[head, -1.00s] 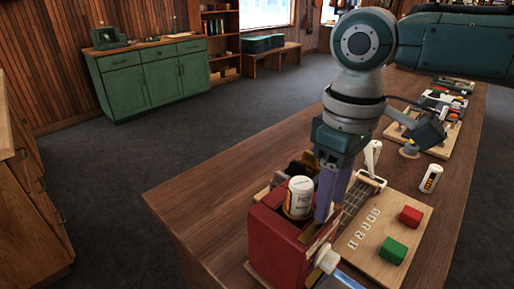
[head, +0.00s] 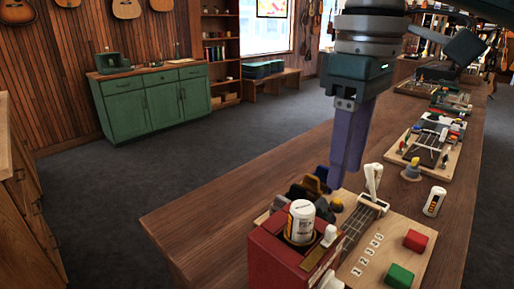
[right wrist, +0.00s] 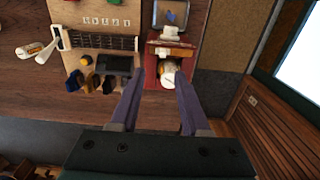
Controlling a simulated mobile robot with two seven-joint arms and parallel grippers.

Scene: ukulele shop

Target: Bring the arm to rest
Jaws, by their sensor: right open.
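My right gripper (head: 343,170) hangs above the workbench in the head view, its purple fingers pointing down, apart from the things below. In the right wrist view its two fingers (right wrist: 158,90) are spread with nothing held between them. A red box (head: 275,252) stands at the bench's near end, with a white-labelled bottle (head: 301,222) upright in its top opening. The red box (right wrist: 151,103) also shows below the fingers in the right wrist view. My left gripper does not show.
A wooden board with a fretboard (head: 356,222), a red block (head: 415,240) and a green block (head: 399,276) lies beside the box. A white bottle (head: 434,201) stands farther right. The bench top (head: 215,209) is bare at left. A green cabinet (head: 158,93) stands across the floor.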

